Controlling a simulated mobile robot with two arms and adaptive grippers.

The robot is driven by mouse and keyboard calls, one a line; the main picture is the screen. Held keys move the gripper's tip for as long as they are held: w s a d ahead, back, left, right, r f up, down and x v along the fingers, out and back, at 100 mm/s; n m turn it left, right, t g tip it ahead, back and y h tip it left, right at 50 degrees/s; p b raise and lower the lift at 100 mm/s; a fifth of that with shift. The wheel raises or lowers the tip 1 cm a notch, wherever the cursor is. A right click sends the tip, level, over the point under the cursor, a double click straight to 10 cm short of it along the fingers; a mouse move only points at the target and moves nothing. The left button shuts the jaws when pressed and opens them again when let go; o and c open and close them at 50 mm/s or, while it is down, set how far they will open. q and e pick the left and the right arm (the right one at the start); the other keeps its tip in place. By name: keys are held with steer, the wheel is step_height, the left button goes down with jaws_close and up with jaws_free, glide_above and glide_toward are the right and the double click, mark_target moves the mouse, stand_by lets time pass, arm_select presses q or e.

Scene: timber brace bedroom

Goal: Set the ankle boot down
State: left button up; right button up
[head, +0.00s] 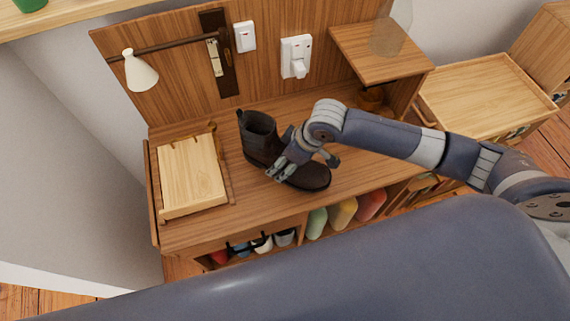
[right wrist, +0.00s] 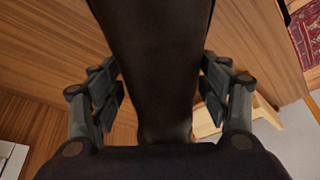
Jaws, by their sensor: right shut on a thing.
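The dark brown ankle boot (head: 257,134) is upright at the middle of the wooden desk top (head: 235,222), its shaft to the left and its toe to the right. It looks to be at or just above the surface; I cannot tell if the sole touches. My right gripper (head: 283,165) is shut on the boot around its middle. In the right wrist view the boot (right wrist: 160,70) fills the space between the two fingers of my right gripper (right wrist: 160,98). My left gripper is not in view.
A pale wooden tray (head: 190,178) lies left of the boot. A raised shelf (head: 380,54) with a clear vessel (head: 390,30) stands at the right. A white lamp (head: 140,72) and a socket (head: 296,56) are on the back panel. Bare desk lies in front of the boot.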

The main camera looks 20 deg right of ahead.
mark_target(285, 166)
steer(key=shift+f, duration=1.55)
steer(key=o, duration=1.1)
steer(key=shift+s+f, duration=0.1)
steer(key=shift+f, duration=0.05)
steer(key=o, duration=0.4)
